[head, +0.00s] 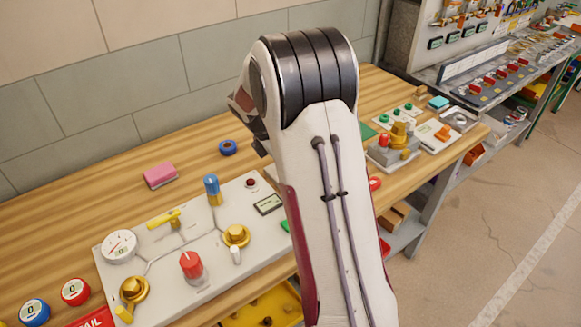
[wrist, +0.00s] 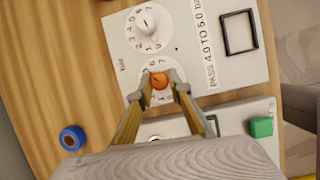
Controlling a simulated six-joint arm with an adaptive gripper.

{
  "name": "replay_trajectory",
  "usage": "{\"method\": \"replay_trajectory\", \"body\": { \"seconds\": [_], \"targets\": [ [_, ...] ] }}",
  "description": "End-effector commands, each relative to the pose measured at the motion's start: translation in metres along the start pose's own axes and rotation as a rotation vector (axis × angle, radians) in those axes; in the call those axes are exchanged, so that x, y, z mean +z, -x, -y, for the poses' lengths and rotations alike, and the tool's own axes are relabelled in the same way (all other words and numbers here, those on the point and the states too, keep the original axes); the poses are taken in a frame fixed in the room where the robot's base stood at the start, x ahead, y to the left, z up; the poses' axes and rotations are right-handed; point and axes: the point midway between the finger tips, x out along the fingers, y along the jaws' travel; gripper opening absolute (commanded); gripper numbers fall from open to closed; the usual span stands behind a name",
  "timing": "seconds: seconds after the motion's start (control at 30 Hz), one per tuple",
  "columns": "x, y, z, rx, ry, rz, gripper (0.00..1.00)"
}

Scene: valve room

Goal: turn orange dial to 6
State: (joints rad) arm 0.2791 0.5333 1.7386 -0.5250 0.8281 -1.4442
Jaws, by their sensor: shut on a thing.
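The orange dial (wrist: 159,80) shows in the wrist view as a small round knob with a dark mark on it, on a white panel (wrist: 200,52). Numbers ring it, partly covered by my fingers, and I cannot tell for certain which number the mark points to. My gripper (wrist: 160,88) has one finger on each side of the knob and is shut on it. In the head view my arm hides the dial and the fingertips.
A white dial (wrist: 147,24) sits beside the orange one, near a black square frame (wrist: 238,32). A green block (wrist: 261,127) and a blue roll (wrist: 72,138) lie nearby. In the head view a valve panel (head: 150,268) and a pink block (head: 160,175) are on the bench.

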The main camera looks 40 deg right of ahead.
Motion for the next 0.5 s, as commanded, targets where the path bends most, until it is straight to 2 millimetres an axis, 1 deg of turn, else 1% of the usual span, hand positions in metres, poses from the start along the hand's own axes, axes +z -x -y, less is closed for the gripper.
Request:
{"method": "replay_trajectory", "body": {
  "seconds": [0.2, 0.5],
  "targets": [
    [-0.0018, -0.0005, -0.0018, -0.050, -0.122, 0.000, 0.00],
    [-0.0018, -0.0001, -0.0021, -0.078, -0.193, 0.001, 0.00]
  ]
}}
